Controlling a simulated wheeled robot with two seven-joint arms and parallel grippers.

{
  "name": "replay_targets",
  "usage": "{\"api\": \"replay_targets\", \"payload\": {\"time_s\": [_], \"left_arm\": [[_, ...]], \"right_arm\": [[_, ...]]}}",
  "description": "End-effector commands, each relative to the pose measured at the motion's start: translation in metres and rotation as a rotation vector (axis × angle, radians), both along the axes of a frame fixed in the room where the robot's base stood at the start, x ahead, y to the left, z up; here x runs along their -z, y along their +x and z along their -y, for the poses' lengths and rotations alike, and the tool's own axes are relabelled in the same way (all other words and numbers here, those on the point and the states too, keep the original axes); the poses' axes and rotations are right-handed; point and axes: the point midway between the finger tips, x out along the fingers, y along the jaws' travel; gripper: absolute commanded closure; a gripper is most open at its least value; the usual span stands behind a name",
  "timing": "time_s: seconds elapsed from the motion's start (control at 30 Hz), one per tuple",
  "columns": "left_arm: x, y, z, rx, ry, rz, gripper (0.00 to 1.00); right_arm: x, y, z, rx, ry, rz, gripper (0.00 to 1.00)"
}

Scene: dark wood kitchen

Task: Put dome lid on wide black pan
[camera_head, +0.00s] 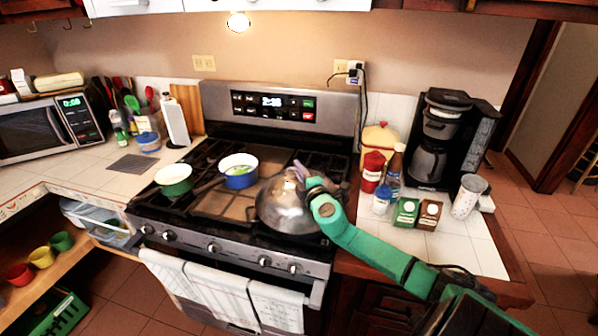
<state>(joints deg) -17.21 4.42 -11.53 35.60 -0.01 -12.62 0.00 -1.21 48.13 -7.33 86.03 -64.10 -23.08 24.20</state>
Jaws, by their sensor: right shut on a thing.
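The shiny metal dome lid (285,208) is at the front right of the stove. My right gripper (301,176) is at the top of the lid and shut on it; the fingers are partly hidden by my own green wrist and arm. The lid covers much of what is beneath it, and I cannot make out the wide black pan clearly against the dark grates. I cannot tell whether the lid touches anything below. My left gripper is not in view.
A green pot (174,180) and a blue pot (238,171) stand on the stove's left and middle. Right of the stove, the counter holds several jars and boxes, a coffee maker (440,135) and a patterned cup (467,197). Towels (222,292) hang on the oven front.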

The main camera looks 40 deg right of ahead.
Motion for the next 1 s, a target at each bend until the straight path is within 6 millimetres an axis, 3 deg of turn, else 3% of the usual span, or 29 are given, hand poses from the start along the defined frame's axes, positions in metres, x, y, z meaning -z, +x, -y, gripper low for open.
{"api": "replay_targets", "payload": {"time_s": [0.17, 0.2, 0.27, 0.67, 1.0], "left_arm": [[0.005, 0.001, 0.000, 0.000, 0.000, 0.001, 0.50], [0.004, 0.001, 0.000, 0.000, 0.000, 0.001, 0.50], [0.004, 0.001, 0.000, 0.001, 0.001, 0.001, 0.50], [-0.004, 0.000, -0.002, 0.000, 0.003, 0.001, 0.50], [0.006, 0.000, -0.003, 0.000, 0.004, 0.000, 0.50]], "right_arm": [[0.002, 0.000, 0.000, 0.001, 0.000, 0.004, 1.00], [0.003, 0.000, 0.000, 0.000, 0.000, 0.000, 0.76], [0.003, 0.000, 0.000, 0.000, 0.000, 0.000, 0.58], [-0.004, 0.000, 0.000, 0.000, -0.001, 0.001, 0.58], [0.003, -0.045, -0.017, -0.002, 0.000, -0.003, 0.58]]}}
